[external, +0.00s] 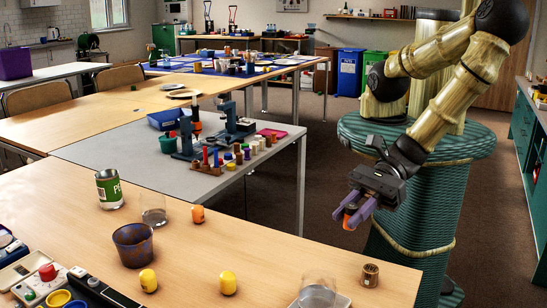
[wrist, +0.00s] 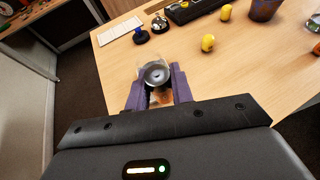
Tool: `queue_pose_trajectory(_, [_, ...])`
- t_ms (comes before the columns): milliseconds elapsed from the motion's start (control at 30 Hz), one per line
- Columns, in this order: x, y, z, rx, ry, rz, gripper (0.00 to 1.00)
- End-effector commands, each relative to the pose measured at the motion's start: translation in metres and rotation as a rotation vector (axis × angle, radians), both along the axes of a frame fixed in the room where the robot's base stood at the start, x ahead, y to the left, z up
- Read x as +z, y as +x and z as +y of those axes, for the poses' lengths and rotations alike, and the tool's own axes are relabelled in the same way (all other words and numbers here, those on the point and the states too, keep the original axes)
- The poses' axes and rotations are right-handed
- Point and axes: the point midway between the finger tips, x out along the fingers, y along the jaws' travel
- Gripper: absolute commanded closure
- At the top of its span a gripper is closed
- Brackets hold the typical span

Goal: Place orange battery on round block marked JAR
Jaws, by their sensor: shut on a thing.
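My gripper (external: 352,211) is at the right, above the floor beside the table's right end and higher than the tabletop. It is shut on an orange battery (external: 349,220), which shows below the purple fingers. In the wrist view, my gripper (wrist: 157,84) has an orange patch (wrist: 160,97) between its fingers, partly hidden. A small brown round block (external: 370,275) with dark marks stands near the table's right corner, apart from the gripper. Its lettering is too small to read. I cannot make it out in the wrist view. Another orange battery (external: 198,214) stands on the table.
A clear glass (external: 318,293) stands left of the brown block. Two yellow batteries (external: 148,280) (external: 228,283), a dark pot (external: 133,244), a green can (external: 109,189) and another glass (external: 153,209) stand farther left. The table (external: 270,240) is bare around its middle.

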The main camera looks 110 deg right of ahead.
Motion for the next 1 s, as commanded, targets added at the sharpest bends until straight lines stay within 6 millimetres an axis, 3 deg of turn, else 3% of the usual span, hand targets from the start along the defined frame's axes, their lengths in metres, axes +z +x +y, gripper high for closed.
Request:
queue_pose_trajectory(100, [0.003, -0.032, 0.014, 0.042, 0.0, 0.004, 1.0])
queue_pose_trajectory(267, [0.005, -0.05, 0.019, 0.063, -0.002, 0.007, 1.0])
queue_pose_trajectory(633, [0.002, -0.05, 0.019, 0.063, -0.003, 0.006, 1.0])
queue_pose_trajectory(1000, [-0.05, -0.049, 0.019, 0.063, -0.005, 0.005, 1.0])
